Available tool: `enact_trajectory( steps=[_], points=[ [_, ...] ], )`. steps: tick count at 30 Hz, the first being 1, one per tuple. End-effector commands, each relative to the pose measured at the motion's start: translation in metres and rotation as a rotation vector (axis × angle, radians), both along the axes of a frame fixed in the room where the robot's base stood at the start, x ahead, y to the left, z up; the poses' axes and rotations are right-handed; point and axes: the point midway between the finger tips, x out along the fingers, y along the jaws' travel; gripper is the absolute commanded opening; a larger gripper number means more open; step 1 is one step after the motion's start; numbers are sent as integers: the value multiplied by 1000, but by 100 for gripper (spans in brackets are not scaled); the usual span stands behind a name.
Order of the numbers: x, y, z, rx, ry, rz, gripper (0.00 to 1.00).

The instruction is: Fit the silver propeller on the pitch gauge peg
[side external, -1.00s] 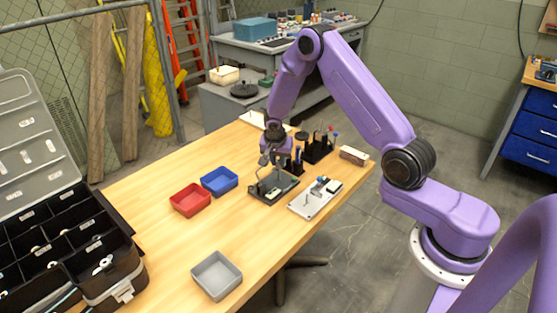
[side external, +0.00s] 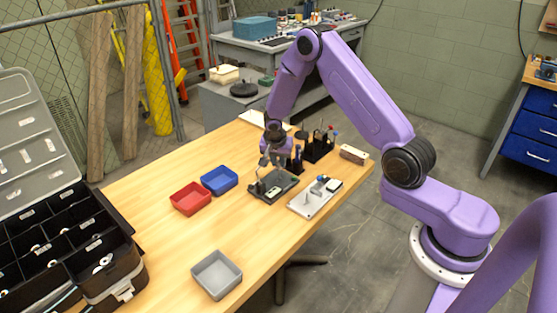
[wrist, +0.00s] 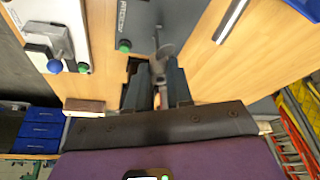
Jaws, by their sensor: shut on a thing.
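My gripper (wrist: 159,82) is shut on the silver propeller (wrist: 163,50), which shows edge-on at the fingertips in the wrist view. In the side view my gripper (side external: 268,165) hangs low over the pitch gauge (side external: 268,197), a dark grey plate on the table. The gauge's lettered plate (wrist: 140,16) also shows in the wrist view, with a green knob (wrist: 124,45) at its edge. The peg is hard to make out around the propeller, and I cannot tell whether the propeller is around it or only above it.
A white plate fixture (side external: 308,204) stands close to the right of the gauge. A black tool rack (side external: 319,148) stands behind. Blue (side external: 219,181), red (side external: 190,198) and grey (side external: 217,275) bins lie left and in front.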

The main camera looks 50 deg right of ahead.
Motion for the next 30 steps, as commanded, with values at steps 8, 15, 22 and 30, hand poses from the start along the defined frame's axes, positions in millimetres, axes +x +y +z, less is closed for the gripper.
enact_trajectory(
  steps=[8,15,22,30],
  points=[
    [0,0,-7,0,0,1,0],
    [0,0,-12,0,0,1,0],
    [0,0,-12,0,-1,1,0],
    [0,0,-15,0,0,0,0]
  ],
)
